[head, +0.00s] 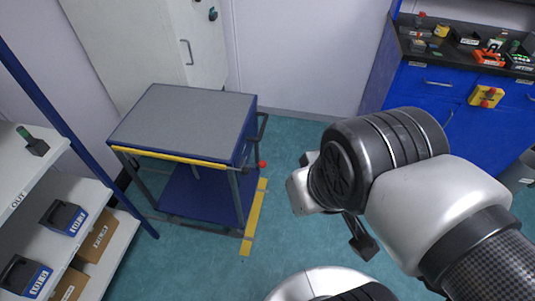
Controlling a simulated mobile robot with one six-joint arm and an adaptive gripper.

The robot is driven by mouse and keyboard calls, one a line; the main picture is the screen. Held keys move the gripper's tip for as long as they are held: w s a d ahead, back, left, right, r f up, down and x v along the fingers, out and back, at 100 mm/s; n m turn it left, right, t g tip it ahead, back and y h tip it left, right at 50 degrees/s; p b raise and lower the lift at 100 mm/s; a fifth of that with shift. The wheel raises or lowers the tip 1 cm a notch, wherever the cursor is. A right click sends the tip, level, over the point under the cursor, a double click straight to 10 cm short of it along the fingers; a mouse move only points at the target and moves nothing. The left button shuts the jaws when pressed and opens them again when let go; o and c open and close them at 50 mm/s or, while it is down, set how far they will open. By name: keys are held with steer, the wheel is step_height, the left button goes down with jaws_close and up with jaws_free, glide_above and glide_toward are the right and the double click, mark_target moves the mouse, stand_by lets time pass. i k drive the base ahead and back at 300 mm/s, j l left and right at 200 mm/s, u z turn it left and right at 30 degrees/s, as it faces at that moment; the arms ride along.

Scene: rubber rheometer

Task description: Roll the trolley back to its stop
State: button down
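The trolley (185,118) stands on the floor left of centre, with a grey top, a yellow front edge and a blue lower shelf. A black handle (263,127) and a red knob (262,164) are on its right side. A yellow strip (253,218) lies on the floor along that side. I cannot tell which part is the stop. My gripper (362,240) is right of the trolley and apart from it, mostly hidden behind my arm. Only a dark finger-like part shows, so its opening cannot be seen.
A white shelf rack with a blue post (75,130) stands at the left, holding dark bins (63,218) and cardboard boxes. A white door (165,50) is behind the trolley. A blue cabinet (425,92) with items on top is at the back right. Green floor (290,130) lies clear between.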

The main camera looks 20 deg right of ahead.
mark_target(221, 127)
steer(key=l, duration=0.15)
steer(key=i+u, duration=0.15)
steer(key=i, duration=1)
